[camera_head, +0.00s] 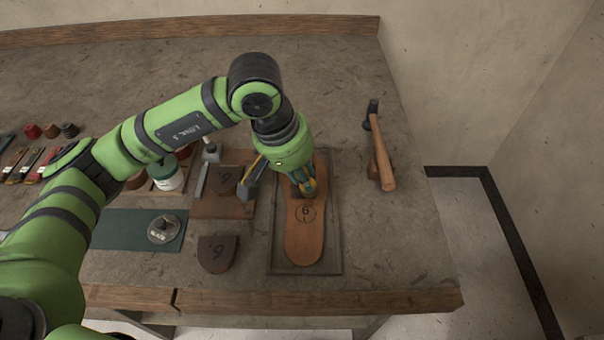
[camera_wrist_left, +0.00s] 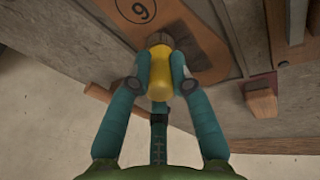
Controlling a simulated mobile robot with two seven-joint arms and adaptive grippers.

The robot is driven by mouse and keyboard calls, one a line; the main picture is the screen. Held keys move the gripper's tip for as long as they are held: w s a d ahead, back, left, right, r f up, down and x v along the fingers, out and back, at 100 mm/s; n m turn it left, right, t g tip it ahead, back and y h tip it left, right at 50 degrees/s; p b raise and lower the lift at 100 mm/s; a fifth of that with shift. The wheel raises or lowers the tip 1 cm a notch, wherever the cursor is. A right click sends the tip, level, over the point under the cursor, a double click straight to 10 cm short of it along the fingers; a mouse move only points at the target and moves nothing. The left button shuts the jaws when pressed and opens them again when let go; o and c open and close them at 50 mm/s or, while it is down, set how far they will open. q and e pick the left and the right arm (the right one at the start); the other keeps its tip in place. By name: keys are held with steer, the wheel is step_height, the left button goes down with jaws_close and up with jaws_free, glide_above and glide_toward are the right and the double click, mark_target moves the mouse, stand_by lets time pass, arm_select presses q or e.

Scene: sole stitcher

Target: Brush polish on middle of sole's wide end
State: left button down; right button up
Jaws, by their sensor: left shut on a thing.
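The tan sole (camera_head: 303,243), marked with a circled number, lies lengthwise in a shallow tray (camera_head: 333,258). My left gripper (camera_head: 305,187) is over the far part of the sole, beyond the circled mark, and partly hides it. In the left wrist view, the gripper's teal fingers (camera_wrist_left: 158,78) are shut on the yellow handle of a brush (camera_wrist_left: 160,72). Its grey-brown bristles point down at the sole (camera_wrist_left: 205,45). I cannot tell for certain whether they touch it. My right gripper is not in view.
A hammer (camera_head: 384,165) lies right of the tray. To the left are a dark heel piece (camera_head: 217,254), a leather piece (camera_head: 222,209), a jar (camera_head: 166,176) and a green mat (camera_head: 118,231) bearing a round tin (camera_head: 163,229). The bench's right front is clear.

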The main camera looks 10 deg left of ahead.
arm_select(q)
steer(key=shift+s+d+f, duration=0.1)
steer(key=shift+s, duration=0.3)
steer(key=v, duration=0.3)
steer(key=shift+d+p, duration=0.35)
steer(key=shift+d, duration=0.05)
steer(key=shift+w+r+p, duration=0.3)
steer(key=shift+w+r, duration=0.05)
steer(key=shift+r, duration=0.2)
steer(key=shift+a+r, duration=0.1)
steer(key=shift+r, duration=0.3)
steer(key=shift+d+p+v, duration=0.25)
steer(key=shift+p+v, duration=0.4)
steer(key=shift+v, duration=0.55)
steer(key=shift+w+r, duration=0.15)
steer(key=shift+r, duration=0.4)
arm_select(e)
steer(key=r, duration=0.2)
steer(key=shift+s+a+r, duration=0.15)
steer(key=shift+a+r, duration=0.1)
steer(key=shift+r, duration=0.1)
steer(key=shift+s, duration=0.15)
